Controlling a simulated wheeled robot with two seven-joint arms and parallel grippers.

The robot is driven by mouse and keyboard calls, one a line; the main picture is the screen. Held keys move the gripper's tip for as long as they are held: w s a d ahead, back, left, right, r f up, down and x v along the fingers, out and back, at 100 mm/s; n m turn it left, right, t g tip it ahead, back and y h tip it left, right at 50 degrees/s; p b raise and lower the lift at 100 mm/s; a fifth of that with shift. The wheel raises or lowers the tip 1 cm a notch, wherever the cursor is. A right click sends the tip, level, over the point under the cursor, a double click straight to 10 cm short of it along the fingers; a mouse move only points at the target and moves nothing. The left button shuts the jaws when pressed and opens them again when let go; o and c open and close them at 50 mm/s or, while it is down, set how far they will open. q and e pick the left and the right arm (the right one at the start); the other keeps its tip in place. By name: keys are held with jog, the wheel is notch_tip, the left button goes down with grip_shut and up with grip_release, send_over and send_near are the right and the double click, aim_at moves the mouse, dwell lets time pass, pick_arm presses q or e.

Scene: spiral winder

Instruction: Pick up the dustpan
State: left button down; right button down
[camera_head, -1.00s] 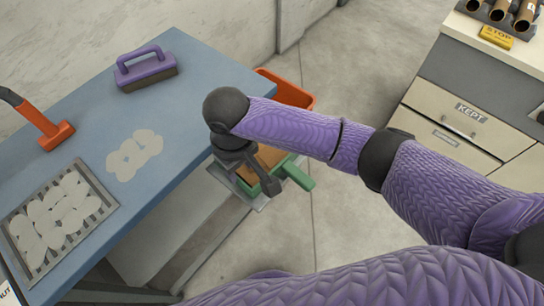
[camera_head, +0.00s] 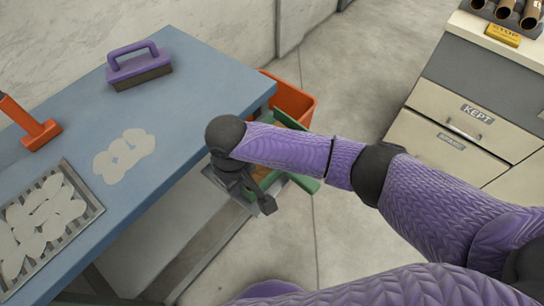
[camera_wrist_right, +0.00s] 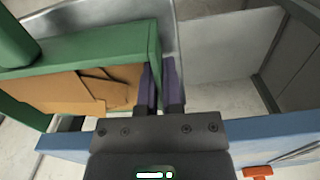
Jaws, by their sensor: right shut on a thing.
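The dustpan looks to be the green-edged pan (camera_head: 303,184) beside the table's right end, partly hidden behind my right forearm in the head view. In the right wrist view, its green wall (camera_wrist_right: 80,47) frames a flat orange-brown inside with darker pieces. My right gripper (camera_head: 257,193) is dark and points down at the pan. In the right wrist view, the purple-padded fingers (camera_wrist_right: 162,85) are closed on the pan's end wall. My left gripper is out of view.
A blue table (camera_head: 190,130) holds a purple-handled brush (camera_head: 140,68), an orange-headed tool (camera_head: 40,134), pale flat pieces (camera_head: 125,155) and a slatted rack (camera_head: 92,208). An orange bin (camera_head: 306,102) stands behind the pan. A drawer cabinet (camera_head: 450,105) is at right, with open floor between.

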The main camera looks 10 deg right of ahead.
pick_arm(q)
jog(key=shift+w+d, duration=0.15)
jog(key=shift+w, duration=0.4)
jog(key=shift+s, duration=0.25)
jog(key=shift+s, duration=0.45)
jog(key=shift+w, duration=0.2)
